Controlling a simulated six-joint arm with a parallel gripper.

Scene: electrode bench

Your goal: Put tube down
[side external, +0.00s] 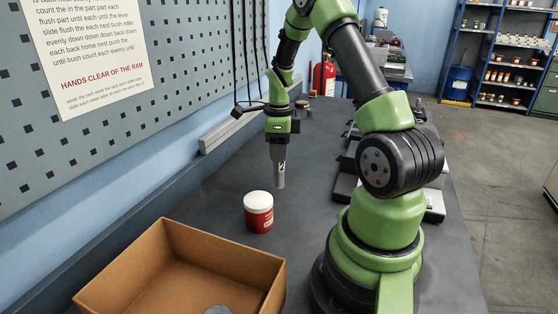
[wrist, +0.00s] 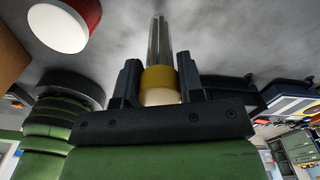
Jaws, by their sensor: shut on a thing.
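My gripper (side external: 279,160) points straight down over the dark bench, behind the red jar in the side view. It is shut on the tube (side external: 281,183), which hangs upright with its lower end below the fingers. In the wrist view my gripper (wrist: 159,78) has one finger on each side of the tube (wrist: 158,42). The tube looks like shiny grey metal with a yellow band and a pale end at the fingers. I cannot tell how far its lower end is from the bench.
A red jar with a white lid (side external: 258,212) stands close in front of the tube. An open brown box (side external: 165,240) sits at the front left, with something grey partly visible inside. A pegboard wall (side external: 170,80) runs along the left. The bench (side external: 315,165) right of the tube is clear.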

